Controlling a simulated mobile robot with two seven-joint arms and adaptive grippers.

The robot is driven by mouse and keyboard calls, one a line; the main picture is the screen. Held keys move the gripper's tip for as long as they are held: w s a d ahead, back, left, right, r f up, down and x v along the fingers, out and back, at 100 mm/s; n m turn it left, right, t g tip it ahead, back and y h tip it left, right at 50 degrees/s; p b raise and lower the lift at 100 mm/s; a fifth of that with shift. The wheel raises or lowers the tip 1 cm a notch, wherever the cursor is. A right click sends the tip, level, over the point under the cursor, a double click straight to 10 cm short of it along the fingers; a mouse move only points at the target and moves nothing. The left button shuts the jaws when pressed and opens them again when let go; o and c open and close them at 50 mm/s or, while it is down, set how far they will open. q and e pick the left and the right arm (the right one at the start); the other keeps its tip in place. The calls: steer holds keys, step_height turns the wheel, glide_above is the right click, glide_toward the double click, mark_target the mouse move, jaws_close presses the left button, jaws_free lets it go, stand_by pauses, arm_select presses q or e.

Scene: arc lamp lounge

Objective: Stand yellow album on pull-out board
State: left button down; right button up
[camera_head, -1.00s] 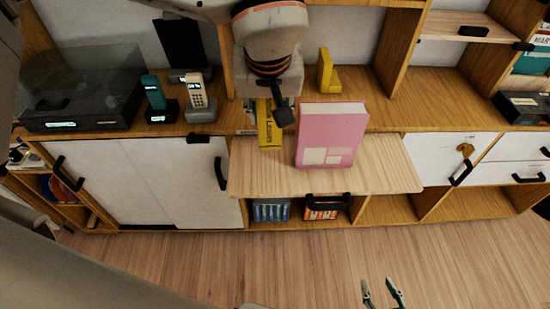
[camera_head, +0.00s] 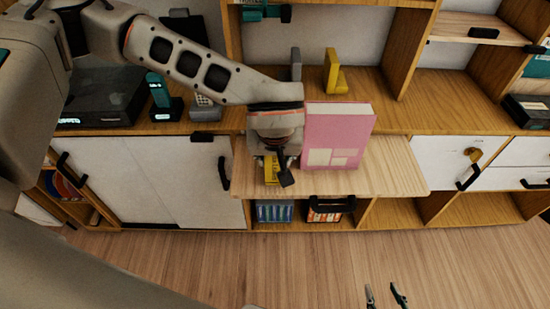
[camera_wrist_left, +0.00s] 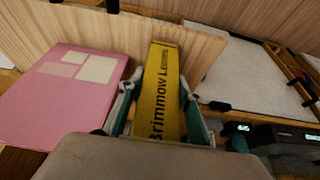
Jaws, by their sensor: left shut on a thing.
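The yellow album (camera_head: 271,172) is a narrow upright spine with dark lettering, mostly hidden behind my left gripper in the head view. In the left wrist view the album (camera_wrist_left: 162,85) stands between the two fingers, spine facing the camera. My left gripper (camera_head: 273,166) is shut on it over the left end of the pale wooden pull-out board (camera_head: 395,176). I cannot tell whether the album's bottom touches the board (camera_wrist_left: 125,32). My right gripper (camera_head: 386,296) is open and empty at the bottom edge, over the floor.
A pink album (camera_head: 338,135) stands on the board just right of my left gripper; it shows left of the fingers in the wrist view (camera_wrist_left: 62,95). A yellow bookend (camera_head: 334,75) and a grey one (camera_head: 296,65) stand on the shelf behind. The board's right part is clear.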

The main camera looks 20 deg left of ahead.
arm_select(q)
steer(key=shift+f, duration=0.3)
steer(key=c, duration=1.4)
jaws_free()
steer(key=p+v, duration=0.1)
steer(key=v, duration=1.1)
